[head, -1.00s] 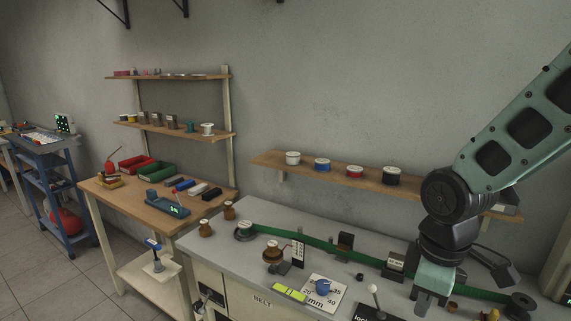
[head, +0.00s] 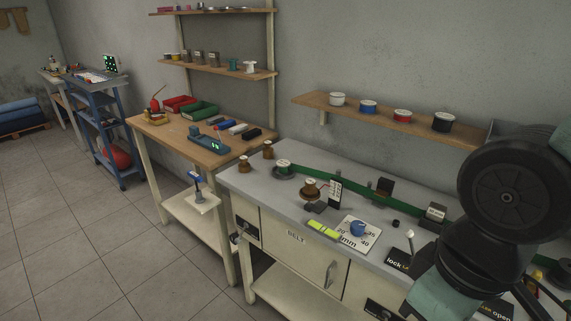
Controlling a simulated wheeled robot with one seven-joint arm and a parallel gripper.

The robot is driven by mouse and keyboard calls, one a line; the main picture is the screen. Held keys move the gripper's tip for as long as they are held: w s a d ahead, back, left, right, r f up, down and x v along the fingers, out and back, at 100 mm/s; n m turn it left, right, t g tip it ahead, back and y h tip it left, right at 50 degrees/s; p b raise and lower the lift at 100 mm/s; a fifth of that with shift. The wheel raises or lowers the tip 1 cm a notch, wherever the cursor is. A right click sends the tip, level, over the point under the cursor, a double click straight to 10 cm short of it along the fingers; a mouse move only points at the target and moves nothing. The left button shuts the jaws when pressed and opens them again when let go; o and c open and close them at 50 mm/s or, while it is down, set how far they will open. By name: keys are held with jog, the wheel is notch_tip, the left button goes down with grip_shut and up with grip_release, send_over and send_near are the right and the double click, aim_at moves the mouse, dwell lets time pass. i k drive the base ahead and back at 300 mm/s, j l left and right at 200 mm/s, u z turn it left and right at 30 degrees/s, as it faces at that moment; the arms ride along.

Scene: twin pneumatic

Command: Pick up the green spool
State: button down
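A small green, teal-tinted spool (head: 233,65) stands on the lower of the two wooden wall shelves (head: 205,65) in the upper left of the head view. It is close beside a white spool (head: 250,67) at the shelf's right end. My arm is at the right edge, above the grey bench and far from the green spool. My gripper's fingers are below the picture's lower edge, so I cannot see whether they hold anything.
A long shelf (head: 310,101) on the right carries white, blue, red and black-sided spools. Below the green spool's shelf, a wooden table (head: 165,134) holds red and green bins. The grey bench (head: 300,203) carries a green belt. Open tiled floor (head: 110,240) lies front left.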

aim_at(283, 165)
jog(key=i+j+u, duration=0.2)
jog(key=i+j, duration=0.5)
jog(key=i+j+u, duration=0.15)
jog(key=i+j, duration=0.4)
jog(key=i, duration=0.15)
